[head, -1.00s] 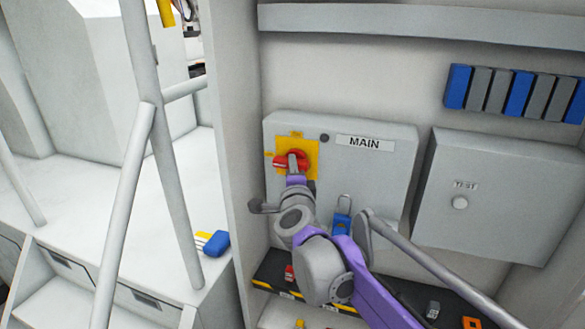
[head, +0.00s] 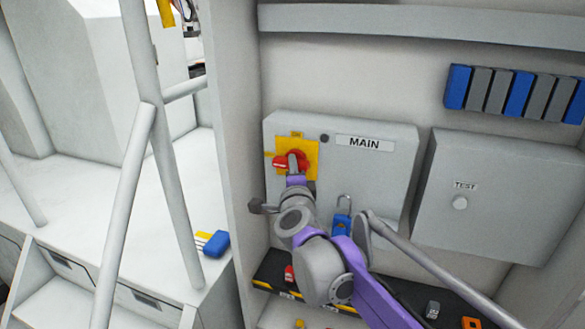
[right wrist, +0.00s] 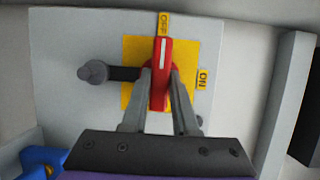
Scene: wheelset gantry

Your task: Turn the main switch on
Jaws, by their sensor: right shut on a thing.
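The main switch has a red handle (head: 280,163) on a yellow plate (head: 311,172), on a grey box labelled MAIN. In the right wrist view the red handle (right wrist: 162,65) points up at the OFF label (right wrist: 164,24), tilted very slightly toward the right. The ON label (right wrist: 202,79) is at the plate's right side there. My right gripper (right wrist: 160,88) is shut on the handle, one finger on each side. In the head view the gripper (head: 296,168) covers part of the handle. My left gripper is not in view.
A blue padlock (head: 341,225) hangs on the box, close to my right arm. A dark grey knob (right wrist: 93,71) sticks out beside the plate. A TEST box (head: 485,222) stands to the right. Pale railings (head: 150,85) are on the left.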

